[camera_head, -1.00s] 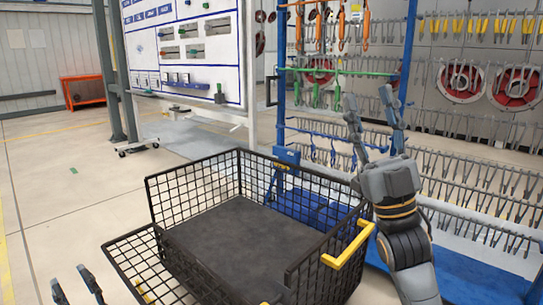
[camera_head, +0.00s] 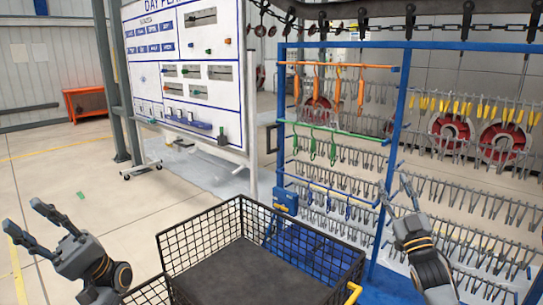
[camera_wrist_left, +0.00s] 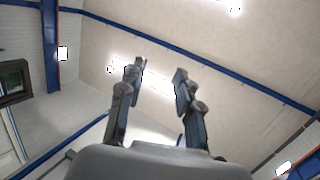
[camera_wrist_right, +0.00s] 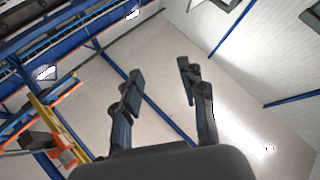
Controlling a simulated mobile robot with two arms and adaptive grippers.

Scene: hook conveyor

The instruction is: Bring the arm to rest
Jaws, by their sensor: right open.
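My left gripper (camera_head: 40,220) is at the lower left of the head view, left of the black wire basket. Its fingers are apart with nothing between them, and in the left wrist view (camera_wrist_left: 158,85) they point up at the ceiling. My right gripper (camera_head: 396,192) is at the right of the head view, in front of the hook rack and to the right of the basket. Its fingers are spread and empty, and in the right wrist view (camera_wrist_right: 160,85) they also point up towards the ceiling.
The black wire basket (camera_head: 205,238) with a dark floor stands low in front. A blue rack (camera_head: 284,120) holds orange, green and blue hooks. A chain conveyor (camera_head: 440,25) runs overhead. A white planning board (camera_head: 185,75) stands at the back left. Open floor lies at the left.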

